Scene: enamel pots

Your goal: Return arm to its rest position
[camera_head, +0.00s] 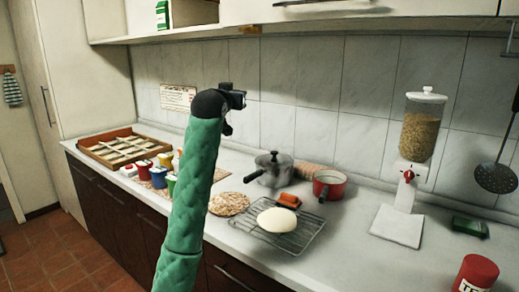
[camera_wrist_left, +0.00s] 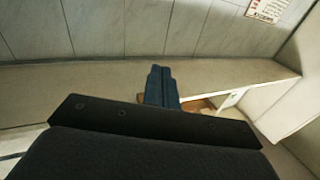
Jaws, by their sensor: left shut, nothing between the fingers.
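My left arm, in a green quilted sleeve, rises through the middle of the head view. Its dark gripper (camera_head: 236,99) is held up in front of the tiled wall, above the counter (camera_head: 350,235) and apart from everything on it. In the left wrist view the blue fingers (camera_wrist_left: 161,78) are together with nothing between them. My right gripper is in neither view.
Below stand a lidded pot (camera_head: 272,171), a red pot (camera_head: 328,185), a wire rack (camera_head: 285,238) with a pale round item, a woven mat (camera_head: 229,204), small colored cups, and a wooden tray (camera_head: 120,147). A shelf (camera_head: 180,32) hangs above; a grain dispenser (camera_head: 420,135) stands right.

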